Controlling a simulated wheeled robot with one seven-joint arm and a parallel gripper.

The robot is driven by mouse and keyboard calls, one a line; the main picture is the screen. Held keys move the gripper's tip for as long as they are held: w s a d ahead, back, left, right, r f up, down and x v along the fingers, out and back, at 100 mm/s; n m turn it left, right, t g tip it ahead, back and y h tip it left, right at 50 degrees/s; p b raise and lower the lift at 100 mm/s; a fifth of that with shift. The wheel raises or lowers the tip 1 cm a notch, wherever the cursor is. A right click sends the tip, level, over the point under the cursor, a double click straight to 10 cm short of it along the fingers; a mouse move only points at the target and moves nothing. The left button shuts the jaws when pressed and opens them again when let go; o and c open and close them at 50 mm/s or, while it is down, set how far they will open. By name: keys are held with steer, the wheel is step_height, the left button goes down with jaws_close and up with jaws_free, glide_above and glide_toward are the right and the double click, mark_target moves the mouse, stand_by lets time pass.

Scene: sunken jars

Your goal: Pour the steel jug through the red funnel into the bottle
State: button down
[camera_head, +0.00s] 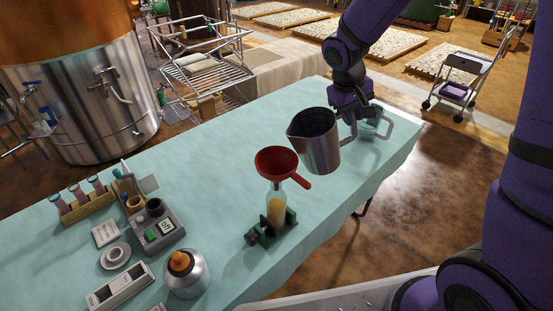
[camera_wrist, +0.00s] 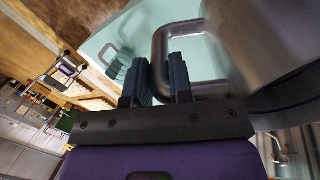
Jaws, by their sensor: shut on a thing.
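The steel jug (camera_head: 319,146) is held above the table, tilted a little with its spout towards the left. My gripper (camera_head: 366,119) is shut on the jug's handle; the wrist view shows the two fingers (camera_wrist: 160,82) around the handle, with the jug's body (camera_wrist: 270,40) at the right. The red funnel (camera_head: 277,163) sits in the mouth of the bottle (camera_head: 276,208), to the left of and lower than the jug. The bottle stands upright in a dark green holder and has yellowish contents. No stream shows from the spout. The jug's contents cannot be made out.
A green-tinted glass mug (camera_head: 373,126) stands behind the jug near the table's right end. The table's middle is clear.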

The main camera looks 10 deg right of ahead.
steer(key=shift+s+r, duration=0.1)
steer(key=shift+r, duration=0.9)
steer(key=shift+r+y, duration=0.5)
steer(key=shift+y, duration=0.2)
steer(key=shift+r+g+y, duration=0.3)
steer(key=shift+r+y, duration=0.2)
steer(key=shift+y, duration=0.5)
steer(key=shift+a, duration=0.1)
